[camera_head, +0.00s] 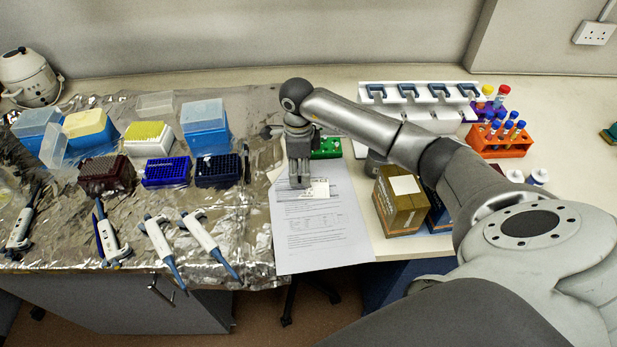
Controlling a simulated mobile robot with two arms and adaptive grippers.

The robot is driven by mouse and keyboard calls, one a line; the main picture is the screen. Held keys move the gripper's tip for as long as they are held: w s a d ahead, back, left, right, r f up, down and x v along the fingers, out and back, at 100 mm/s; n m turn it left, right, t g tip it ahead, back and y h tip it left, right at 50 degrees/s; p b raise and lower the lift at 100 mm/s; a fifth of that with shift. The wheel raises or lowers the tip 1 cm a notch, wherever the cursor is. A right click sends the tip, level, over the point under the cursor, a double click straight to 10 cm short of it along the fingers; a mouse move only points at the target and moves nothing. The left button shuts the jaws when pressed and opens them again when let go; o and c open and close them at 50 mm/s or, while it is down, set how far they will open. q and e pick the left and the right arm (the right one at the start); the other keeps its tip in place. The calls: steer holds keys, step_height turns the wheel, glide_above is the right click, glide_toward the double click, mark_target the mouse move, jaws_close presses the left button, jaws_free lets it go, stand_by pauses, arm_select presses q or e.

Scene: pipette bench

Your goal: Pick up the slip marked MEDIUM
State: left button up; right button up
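A small pale slip (320,188) shows beside the fingertips of my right gripper, over a printed sheet of paper (318,235). Any marking on the slip is too small to read, so I cannot tell whether it says MEDIUM. My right gripper (300,184) points down at the upper part of the sheet. Its fingers look close together and hide part of the slip. I cannot tell whether they touch or grip it. My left gripper is out of view.
A green rack (326,148) stands just behind the gripper. A brown box (400,205) is right of the sheet, under my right arm. Several pipettes (158,243) lie on the foil (235,225) at left. An orange tube rack (500,147) and white stand (430,93) are at back right.

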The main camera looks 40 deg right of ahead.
steer(key=shift+f, duration=1.1)
steer(key=c, duration=0.9)
steer(key=shift+o, duration=0.2)
steer(key=shift+r, duration=0.1)
